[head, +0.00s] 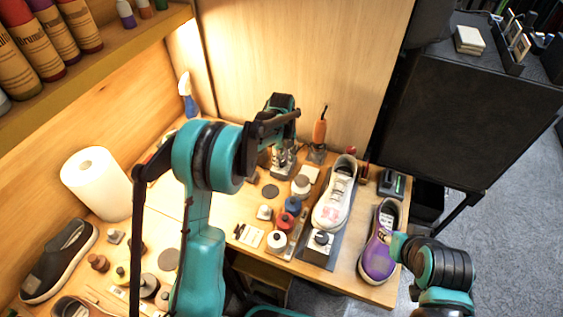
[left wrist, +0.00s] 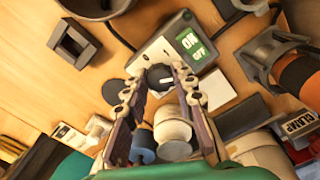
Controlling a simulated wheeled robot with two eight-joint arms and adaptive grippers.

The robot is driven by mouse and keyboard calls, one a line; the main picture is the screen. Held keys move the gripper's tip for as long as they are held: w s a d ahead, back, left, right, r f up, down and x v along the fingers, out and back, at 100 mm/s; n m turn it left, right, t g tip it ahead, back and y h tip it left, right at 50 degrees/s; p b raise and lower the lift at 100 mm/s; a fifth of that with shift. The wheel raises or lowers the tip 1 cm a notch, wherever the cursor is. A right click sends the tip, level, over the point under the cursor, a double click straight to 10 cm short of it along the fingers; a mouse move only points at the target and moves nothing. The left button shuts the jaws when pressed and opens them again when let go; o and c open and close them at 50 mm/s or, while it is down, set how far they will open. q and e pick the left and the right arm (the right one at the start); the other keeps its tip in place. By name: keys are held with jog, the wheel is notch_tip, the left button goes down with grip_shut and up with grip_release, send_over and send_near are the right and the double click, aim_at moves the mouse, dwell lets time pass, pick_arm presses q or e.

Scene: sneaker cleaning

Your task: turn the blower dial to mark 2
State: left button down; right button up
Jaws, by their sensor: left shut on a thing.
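The blower control box (left wrist: 148,53) is pale grey, with a green ON/OFF switch (left wrist: 194,46) on its upper right in the left wrist view. Its dark round dial (left wrist: 159,76) has a pale pointer line. My left gripper (left wrist: 157,80) is shut on the dial, one finger at each side. I cannot read the dial marks. In the head view, my left gripper (head: 282,172) reaches down at the back of the bench, and its own arm partly hides the box. My right arm shows at lower right, but its gripper is not distinguishable.
An orange-handled tool (head: 319,130) stands in a holder just right of my left gripper. Jars, a white sneaker (head: 336,196) and a purple sneaker (head: 380,245) are closer to the front. A paper roll (head: 98,184) stands at left. A dark square block (left wrist: 74,44) lies near the box.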

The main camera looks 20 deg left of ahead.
pick_arm(q)
jog(key=c, duration=1.4)
grip_release()
jog(key=shift+r+p, duration=1.65)
jog(key=shift+r, duration=0.85)
